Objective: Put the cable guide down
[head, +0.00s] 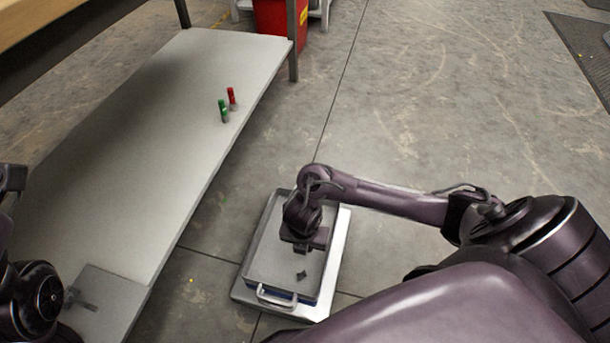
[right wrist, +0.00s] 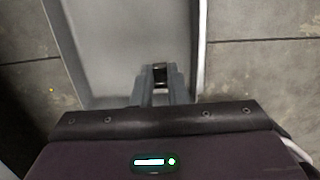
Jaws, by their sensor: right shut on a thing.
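My right gripper (head: 303,250) points down over a grey tray (head: 265,240) on the floor. In the right wrist view, its two grey fingers (right wrist: 160,86) are shut on a small dark piece, the cable guide (right wrist: 160,72). The cable guide also shows in the head view as a small dark shape (head: 302,275) against the tray floor, just below the gripper. I cannot tell whether it touches the tray floor.
The tray has a handle (head: 276,298) at its near end and sits on a light base (head: 340,240). A long grey bench (head: 150,140) runs along the left, with green (head: 223,112) and red (head: 232,97) cylinders. A red bin (head: 275,22) stands behind.

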